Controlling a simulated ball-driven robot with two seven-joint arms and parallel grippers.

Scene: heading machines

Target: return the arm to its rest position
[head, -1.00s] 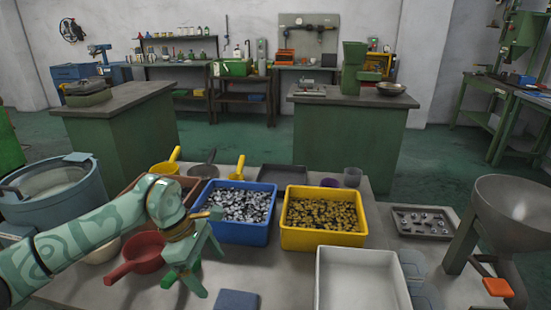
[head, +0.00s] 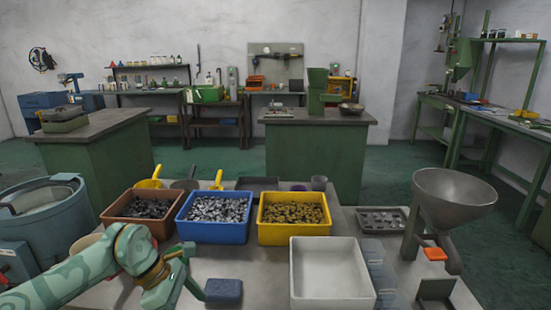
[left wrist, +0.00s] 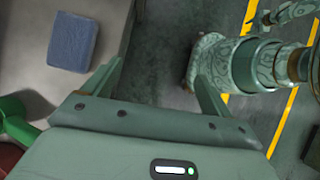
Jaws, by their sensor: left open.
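My left gripper (head: 180,293) is at the front left of the table in the head view, pointing down and to the right. It is open and empty. In the left wrist view its two fingers (left wrist: 158,88) stand apart, with grey floor between them. A dark blue block (head: 223,290) lies on the table just right of the gripper, apart from it. The block also shows at the upper left of the left wrist view (left wrist: 73,41). My right gripper does not show.
A brown bin (head: 112,217), a blue bin (head: 213,232) and a yellow bin (head: 290,233) with small parts stand behind my left arm. A white tray (head: 330,280) is right of the block. A funnel (head: 440,215) stands at the right. A blue-grey drum (head: 60,215) is at the left.

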